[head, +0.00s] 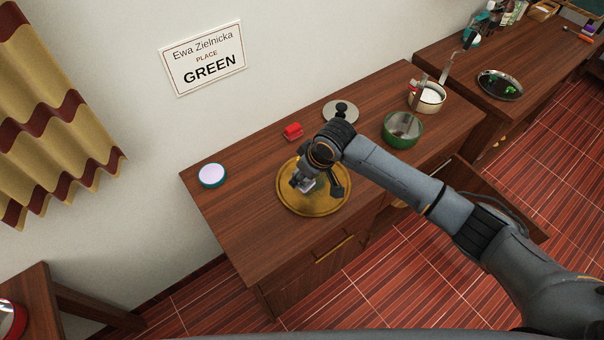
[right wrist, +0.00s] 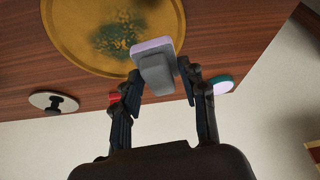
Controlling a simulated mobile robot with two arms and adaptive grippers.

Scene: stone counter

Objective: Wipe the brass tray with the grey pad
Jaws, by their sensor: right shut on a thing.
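The round brass tray (head: 325,206) lies on the wooden counter under my right gripper (head: 306,183). In the right wrist view the tray (right wrist: 70,50) has a dark green, speckled stain (right wrist: 118,38) near its middle. My right gripper (right wrist: 160,72) is shut on the grey pad (right wrist: 157,72), which has a pale lilac face. The pad (head: 307,186) is over the tray, towards its rim in the wrist view. I cannot tell whether it touches the tray. My wrist hides part of the tray in the head view. My left gripper is not in view.
A red block (head: 293,131), a lid with a black knob (head: 341,112) and a round teal-and-white tub (head: 212,175) stand around the tray. A green pot (head: 403,130) and a cream pot (head: 428,97) stand to the right. The counter's front left is clear.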

